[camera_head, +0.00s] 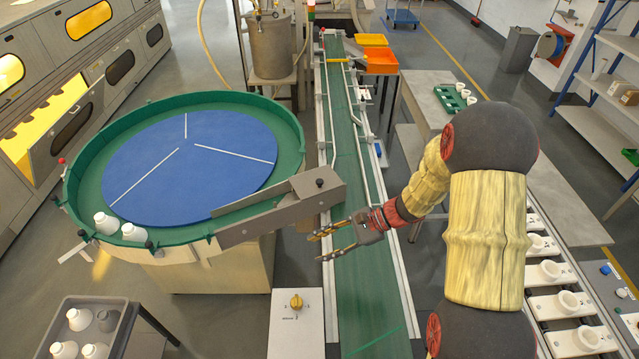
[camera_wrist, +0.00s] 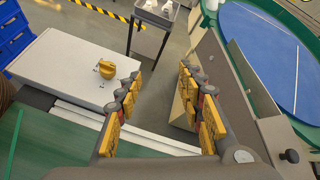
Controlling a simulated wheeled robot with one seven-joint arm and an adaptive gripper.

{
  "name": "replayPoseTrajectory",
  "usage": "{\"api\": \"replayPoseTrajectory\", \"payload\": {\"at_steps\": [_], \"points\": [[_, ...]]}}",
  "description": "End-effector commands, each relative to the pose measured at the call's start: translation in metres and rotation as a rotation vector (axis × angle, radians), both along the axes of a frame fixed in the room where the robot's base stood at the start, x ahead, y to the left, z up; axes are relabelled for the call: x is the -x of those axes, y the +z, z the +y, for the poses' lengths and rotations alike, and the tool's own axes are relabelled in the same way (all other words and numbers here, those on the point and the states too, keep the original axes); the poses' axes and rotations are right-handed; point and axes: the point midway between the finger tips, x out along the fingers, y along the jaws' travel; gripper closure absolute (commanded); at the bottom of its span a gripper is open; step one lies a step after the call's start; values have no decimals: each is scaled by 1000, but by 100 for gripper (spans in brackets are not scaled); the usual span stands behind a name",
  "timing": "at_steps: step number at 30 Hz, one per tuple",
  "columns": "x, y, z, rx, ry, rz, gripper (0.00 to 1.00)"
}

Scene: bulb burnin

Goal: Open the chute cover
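A grey metal chute (camera_head: 262,221) runs from the rim of the round blue turntable (camera_head: 190,165) toward the green conveyor belt (camera_head: 362,285). A grey plate with a dark knob (camera_head: 319,184), which looks like the chute cover, sits at its conveyor end. I cannot tell clearly whether it is shut. My gripper (camera_head: 318,246) is over the belt, just in front of and below the cover end, apart from it. Its yellow-padded fingers are spread with nothing between them in the wrist view (camera_wrist: 158,100). There the chute (camera_wrist: 238,95) and knob (camera_wrist: 289,156) are at the right.
A white box with a yellow rotary knob (camera_head: 296,302) stands left of the belt; the knob also shows in the wrist view (camera_wrist: 107,69). A grey cart (camera_head: 88,335) holds more bottles. A conveyor rail edges the belt.

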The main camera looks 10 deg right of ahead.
Motion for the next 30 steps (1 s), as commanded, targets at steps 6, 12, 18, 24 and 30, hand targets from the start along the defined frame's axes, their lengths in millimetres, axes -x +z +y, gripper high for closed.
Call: {"api": "replayPoseTrajectory", "payload": {"at_steps": [6, 12, 18, 24, 30], "points": [[-79, -48, -20, -255, -342, 94, 62], [-154, -75, -68, -486, -671, 103, 62], [-199, -71, -114, -644, -873, 56, 62], [-215, -64, -128, -698, -930, 30, 62], [-235, -63, -114, -698, -927, 28, 62]]}}
